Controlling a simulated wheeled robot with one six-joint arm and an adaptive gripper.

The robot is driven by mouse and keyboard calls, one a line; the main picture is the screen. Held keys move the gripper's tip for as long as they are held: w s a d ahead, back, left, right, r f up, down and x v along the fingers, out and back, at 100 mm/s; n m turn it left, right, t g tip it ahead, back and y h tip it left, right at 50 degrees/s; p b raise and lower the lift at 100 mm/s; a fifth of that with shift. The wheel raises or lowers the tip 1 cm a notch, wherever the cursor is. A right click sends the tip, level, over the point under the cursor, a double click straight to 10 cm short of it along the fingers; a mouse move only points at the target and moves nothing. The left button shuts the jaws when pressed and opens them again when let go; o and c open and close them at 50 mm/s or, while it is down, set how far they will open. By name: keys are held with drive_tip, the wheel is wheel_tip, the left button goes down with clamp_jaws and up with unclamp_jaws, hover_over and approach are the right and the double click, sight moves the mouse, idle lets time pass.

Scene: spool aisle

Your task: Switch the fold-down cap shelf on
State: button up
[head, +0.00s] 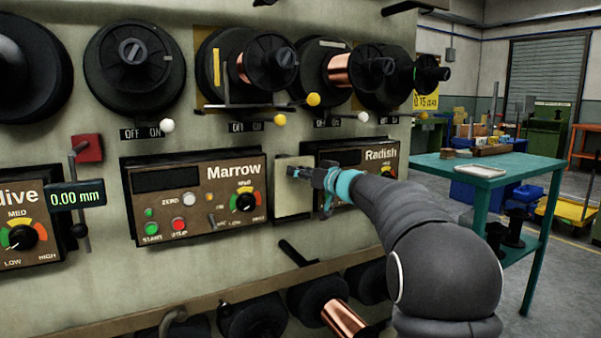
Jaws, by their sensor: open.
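My gripper (297,172) is open and empty, in front of a cream panel (292,204) between the Marrow and Radish control panels. I cannot tell whether it touches the cream panel, and it hides part of it. No label reading cap shelf shows, so I cannot tell which part is the fold-down shelf. Small OFF/ON plates sit under the spools, each by a lever with a round knob: a white knob (167,126) at left, a yellow knob (280,119) in the middle, and a white knob (363,117) at right.
The Marrow panel (200,232) has buttons and a dial; the Radish panel (386,153) is partly behind my arm. Black spools (135,62) jut out above, and more spools sit below a rail. A teal table (487,172) stands at right.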

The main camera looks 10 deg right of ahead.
drive_tip(key=shift+w+a, duration=0.15)
drive_tip(key=shift+w, duration=0.05)
clamp_jaws()
drive_tip(key=shift+f, duration=0.1)
